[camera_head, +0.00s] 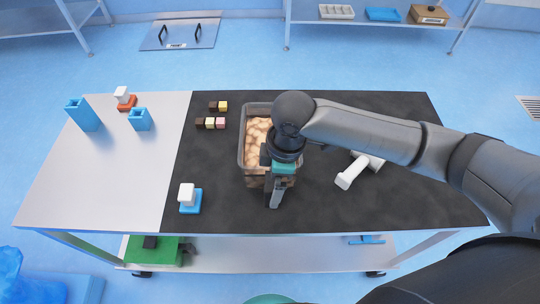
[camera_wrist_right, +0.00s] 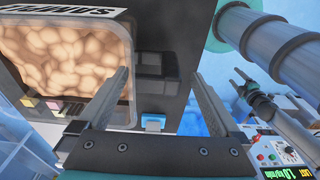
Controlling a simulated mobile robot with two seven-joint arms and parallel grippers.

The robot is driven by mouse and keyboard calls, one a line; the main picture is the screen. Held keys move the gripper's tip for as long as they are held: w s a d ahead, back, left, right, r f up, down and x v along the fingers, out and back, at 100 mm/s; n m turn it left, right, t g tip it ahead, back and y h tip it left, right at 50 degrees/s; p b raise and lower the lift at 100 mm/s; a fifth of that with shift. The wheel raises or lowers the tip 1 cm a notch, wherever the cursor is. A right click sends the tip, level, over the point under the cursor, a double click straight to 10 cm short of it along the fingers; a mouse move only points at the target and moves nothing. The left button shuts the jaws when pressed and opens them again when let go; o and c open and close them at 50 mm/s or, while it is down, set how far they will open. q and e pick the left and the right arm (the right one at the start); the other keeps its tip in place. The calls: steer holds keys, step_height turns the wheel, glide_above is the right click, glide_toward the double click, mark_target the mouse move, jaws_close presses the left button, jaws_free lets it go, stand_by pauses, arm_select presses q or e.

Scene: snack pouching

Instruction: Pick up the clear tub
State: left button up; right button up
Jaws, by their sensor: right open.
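The clear tub (camera_head: 242,150), see-through with a greyish rim and full of tan, lumpy snacks, stands on the dark mat left of my right wrist. It also shows at the upper left of the right wrist view (camera_wrist_right: 133,60), with dark lettering at its far side. My right gripper (camera_head: 275,200) points down at the tub's near right part, and my wrist hides that part. The tub lies beside and beyond the left finger; contact cannot be told. My left gripper does not show in the head view.
The dark mat (camera_head: 400,200) holds a white tool (camera_head: 358,170) at right, small coloured blocks (camera_head: 211,123) behind and a white-and-blue stamp-like piece (camera_head: 189,198) at left. Blue holders (camera_head: 82,114) stand on the pale tabletop (camera_head: 100,185). The mat's front is mostly clear.

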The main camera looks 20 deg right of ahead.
mark_target(255, 200)
steer(key=f, duration=0.2)
steer(key=f+b, duration=0.1)
steer(key=f, duration=0.3)
steer(key=shift+w+a+f, duration=0.25)
steer(key=shift+a+f, duration=0.05)
steer(key=shift+a, duration=0.1)
jaws_close()
stand_by(0.5)
steer(key=shift+r, duration=0.1)
